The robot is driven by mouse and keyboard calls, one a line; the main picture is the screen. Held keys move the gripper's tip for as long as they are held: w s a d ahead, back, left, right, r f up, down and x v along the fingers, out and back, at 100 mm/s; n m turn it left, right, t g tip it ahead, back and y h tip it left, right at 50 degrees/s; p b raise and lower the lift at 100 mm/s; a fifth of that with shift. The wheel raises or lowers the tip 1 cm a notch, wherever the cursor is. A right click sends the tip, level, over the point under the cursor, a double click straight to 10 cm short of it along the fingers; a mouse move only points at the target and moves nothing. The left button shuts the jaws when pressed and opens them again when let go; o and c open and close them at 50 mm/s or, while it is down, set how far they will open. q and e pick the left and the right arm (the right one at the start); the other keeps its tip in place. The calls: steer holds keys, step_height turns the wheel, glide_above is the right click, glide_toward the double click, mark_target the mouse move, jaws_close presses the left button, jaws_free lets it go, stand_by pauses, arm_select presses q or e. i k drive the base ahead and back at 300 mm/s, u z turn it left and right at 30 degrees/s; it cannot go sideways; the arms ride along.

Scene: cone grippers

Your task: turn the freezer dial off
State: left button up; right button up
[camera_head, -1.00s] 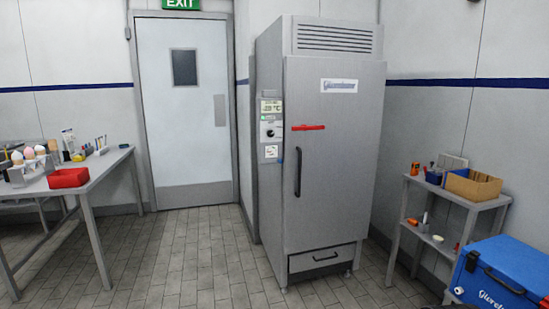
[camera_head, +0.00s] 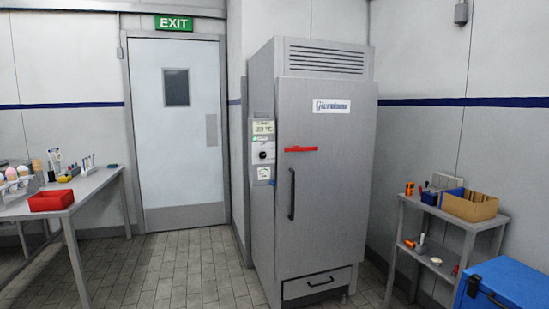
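The tall grey freezer (camera_head: 330,200) stands ahead against the wall, its door shut, with a black vertical handle (camera_head: 292,194) and a red bar (camera_head: 301,149) across the door's upper left. On the freezer's left side is a control panel with a small display (camera_head: 263,127). Below the display is the black freezer dial (camera_head: 263,155); its pointer position is too small to read. A white label (camera_head: 264,173) sits under the dial. Neither of my grippers shows in the head view.
A table (camera_head: 85,190) at the left holds a red bin (camera_head: 51,200) and several small items. At the right stand a grey shelf (camera_head: 440,222) with a cardboard box (camera_head: 469,206) and a blue cooler (camera_head: 510,284). The tiled floor (camera_head: 185,265) before the freezer is clear.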

mark_target(262, 154)
steer(key=z, duration=0.75)
steer(key=i, duration=1.5)
steer(key=u, duration=0.25)
